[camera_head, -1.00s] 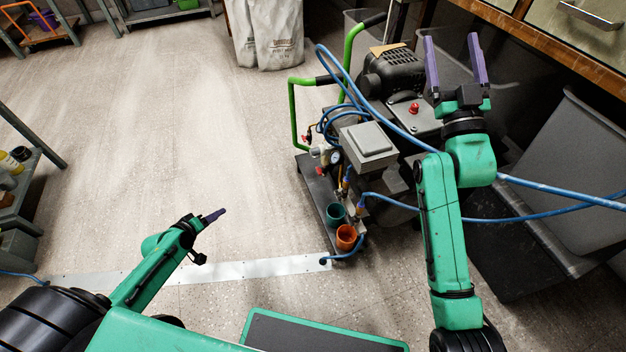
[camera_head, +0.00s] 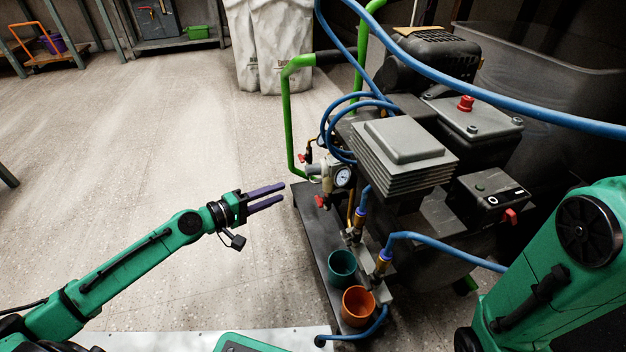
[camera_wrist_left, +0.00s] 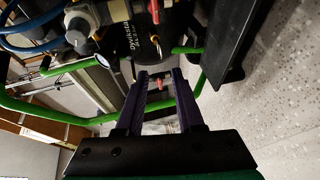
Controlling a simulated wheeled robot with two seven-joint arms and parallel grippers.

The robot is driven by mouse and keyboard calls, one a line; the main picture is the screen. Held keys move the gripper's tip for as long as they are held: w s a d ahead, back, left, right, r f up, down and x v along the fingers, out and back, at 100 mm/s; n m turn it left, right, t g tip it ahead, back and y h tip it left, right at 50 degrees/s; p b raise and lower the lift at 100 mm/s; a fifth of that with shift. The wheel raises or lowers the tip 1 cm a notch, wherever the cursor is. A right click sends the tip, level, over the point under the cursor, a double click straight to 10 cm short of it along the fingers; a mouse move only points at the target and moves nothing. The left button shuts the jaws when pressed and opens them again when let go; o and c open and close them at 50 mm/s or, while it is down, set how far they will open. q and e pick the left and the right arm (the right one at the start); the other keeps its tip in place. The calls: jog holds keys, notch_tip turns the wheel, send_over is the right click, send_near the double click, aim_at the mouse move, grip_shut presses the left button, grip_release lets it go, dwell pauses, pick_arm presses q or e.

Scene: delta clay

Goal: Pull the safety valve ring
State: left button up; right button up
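The compressor (camera_head: 405,145) stands right of centre in the head view. Its front fittings carry a round gauge (camera_head: 343,177) and red handles (camera_head: 320,202). I cannot make out the safety valve ring for certain in the head view. In the left wrist view a small brass-coloured ring-like part (camera_wrist_left: 156,47) shows beyond the fingertips; I cannot tell if it is the valve ring. My left gripper (camera_head: 284,194) is open and empty, left of the gauge and apart from the fittings. Its two purple fingers show in the left wrist view (camera_wrist_left: 160,73). My right gripper is out of view.
A green handle bar (camera_head: 287,115) rises beyond my left gripper. Blue hoses (camera_head: 440,250) cross the compressor. A teal cup (camera_head: 341,264) and an orange cup (camera_head: 358,305) sit on its front base. White sacks (camera_head: 270,45) stand behind. The floor at left is clear.

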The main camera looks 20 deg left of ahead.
aim_at(311, 180)
pick_arm(q)
jog(key=x, duration=1.2)
jog(key=shift+w+f, duration=0.15)
grip_shut()
jog(key=shift+a+f, duration=0.1)
jog(key=shift+f, duration=0.15)
dwell(0.5)
